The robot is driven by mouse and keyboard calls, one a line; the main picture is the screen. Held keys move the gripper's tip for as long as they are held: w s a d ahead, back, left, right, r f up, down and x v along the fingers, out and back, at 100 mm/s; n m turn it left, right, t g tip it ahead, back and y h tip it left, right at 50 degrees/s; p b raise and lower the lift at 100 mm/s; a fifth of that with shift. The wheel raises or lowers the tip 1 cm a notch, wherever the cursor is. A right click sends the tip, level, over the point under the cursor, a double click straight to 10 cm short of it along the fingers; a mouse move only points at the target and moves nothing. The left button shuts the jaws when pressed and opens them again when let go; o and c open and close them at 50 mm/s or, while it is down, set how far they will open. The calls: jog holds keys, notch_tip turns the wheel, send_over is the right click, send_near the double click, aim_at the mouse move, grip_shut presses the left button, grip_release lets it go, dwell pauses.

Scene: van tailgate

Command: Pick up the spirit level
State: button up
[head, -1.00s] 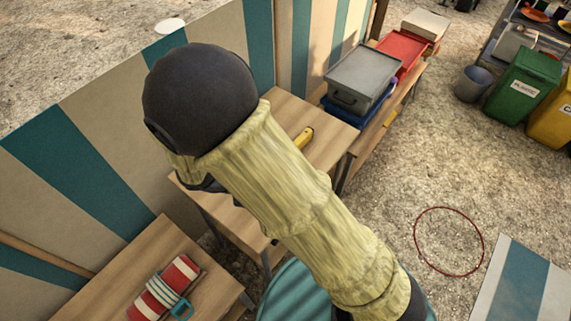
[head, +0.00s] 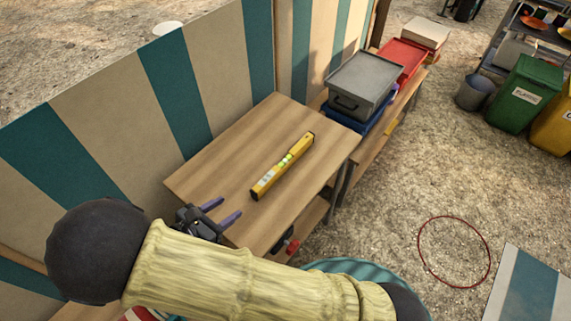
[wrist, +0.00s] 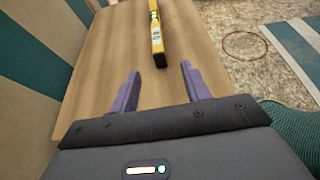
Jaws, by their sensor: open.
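The yellow spirit level (head: 283,167) lies on the wooden table (head: 225,150), at a slant, with its near end toward my gripper. In the wrist view the spirit level (wrist: 156,35) runs away from me, ahead of and between the fingers, and its far end is cut off by the frame's top. My gripper (head: 226,212) is open and empty at the near left edge of the table, apart from the spirit level. Its two purple fingers (wrist: 158,86) point toward the level's dark near end.
A striped wall (head: 105,120) runs along the table's left side. A grey crate (head: 360,85) on a blue one stands beyond the table, with a red tray (head: 402,58) farther back. A dark and red item (head: 291,246) shows below the table. The tabletop around the level is clear.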

send_near(261, 184)
jog(key=x, duration=0.4)
jog(key=shift+d, duration=0.5)
jog(key=shift+w+d+f, duration=0.15)
jog(key=shift+w, duration=0.1)
jog(key=x, duration=0.5)
jog(key=shift+w+a+f+b, duration=0.15)
jog(key=shift+w+a+b, duration=0.05)
jog(key=shift+w+b, duration=0.1)
jog(key=shift+c, duration=0.2)
grip_shut()
